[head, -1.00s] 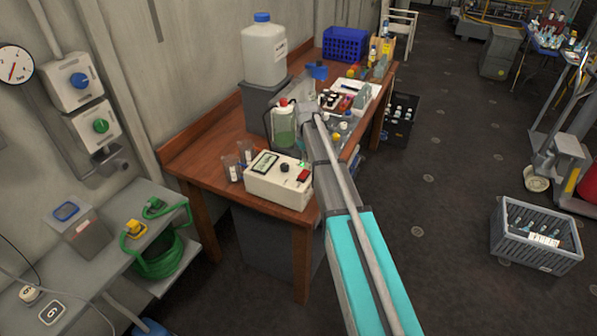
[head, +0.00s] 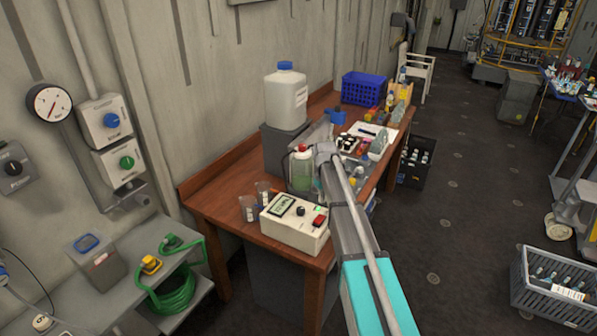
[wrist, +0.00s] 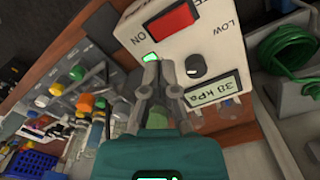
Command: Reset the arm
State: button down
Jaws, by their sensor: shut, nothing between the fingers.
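My gripper (wrist: 158,62) shows in the wrist view with its two grey fingers together and nothing between them. It is over the wooden bench, in front of the white control box (wrist: 212,62) with a red switch, a black knob and a display reading 38 kPa. I cannot tell whether the fingertips touch the box. In the head view my arm (head: 352,225) reaches up and forward over the bench's right edge, beside the same box (head: 293,230). The fingers cannot be made out in the head view.
The wooden bench (head: 222,205) holds a large white jug (head: 286,100), a green-filled bottle (head: 301,172), two small beakers and a blue basket (head: 363,88). A shelf with a green hose (head: 178,290) is at left. Open floor lies right, with a grey crate (head: 520,285).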

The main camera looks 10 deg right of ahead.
jog(key=s+a+f+m+b, duration=0.1)
jog(key=s+m, duration=0.1)
jog(key=s, duration=1.2)
jog(key=s+f+m+b, duration=0.2)
jog(key=s, duration=1.3)
jog(key=shift+a+m, duration=0.35)
jog(key=shift+m, duration=0.05)
